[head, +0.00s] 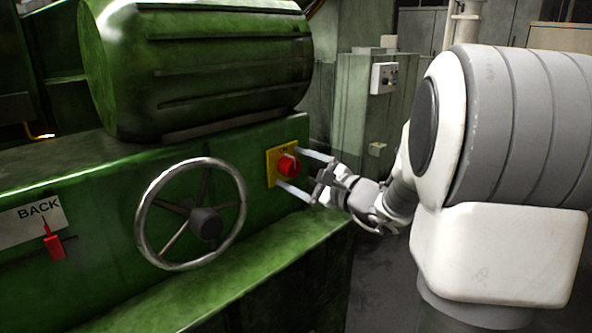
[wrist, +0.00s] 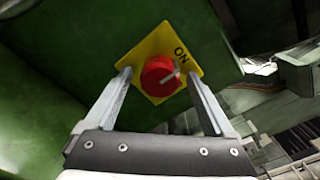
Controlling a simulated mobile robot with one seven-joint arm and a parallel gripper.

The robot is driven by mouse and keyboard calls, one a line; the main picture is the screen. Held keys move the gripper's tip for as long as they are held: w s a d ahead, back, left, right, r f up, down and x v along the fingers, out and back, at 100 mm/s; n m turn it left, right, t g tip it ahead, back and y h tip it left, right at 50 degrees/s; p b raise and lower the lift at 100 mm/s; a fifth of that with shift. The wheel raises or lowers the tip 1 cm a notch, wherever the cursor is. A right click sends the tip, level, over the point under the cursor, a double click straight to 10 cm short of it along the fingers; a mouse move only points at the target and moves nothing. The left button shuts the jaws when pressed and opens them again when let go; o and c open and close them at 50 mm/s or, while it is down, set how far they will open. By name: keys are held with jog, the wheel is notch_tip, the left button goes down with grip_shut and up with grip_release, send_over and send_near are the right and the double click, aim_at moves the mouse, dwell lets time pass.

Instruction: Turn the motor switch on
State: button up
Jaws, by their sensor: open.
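The motor switch is a red rotary knob (head: 288,164) on a yellow plate (head: 272,167), fixed to the front of the green machine. In the wrist view the red knob (wrist: 158,75) has a pale pointer mark turned toward the upper right, and the yellow plate (wrist: 150,48) reads "ON" at its upper right. My gripper (head: 305,172) is open in front of the switch. In the wrist view its two fingers (wrist: 160,95) stand on either side of the knob, apart from it. Whether the fingertips touch the plate I cannot tell.
A steel handwheel (head: 141,222) sticks out left of the switch. A red lever (head: 55,246) hangs under a "BACK" label further left. A green motor housing (head: 200,70) sits above. A grey control box (head: 384,78) stands behind. A green ledge (head: 240,275) runs below.

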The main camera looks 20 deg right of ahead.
jog(key=p+v, duration=0.2)
jog(key=v, duration=1.5)
jog(key=shift+s+p, duration=0.2)
jog(key=shift+p, duration=0.15)
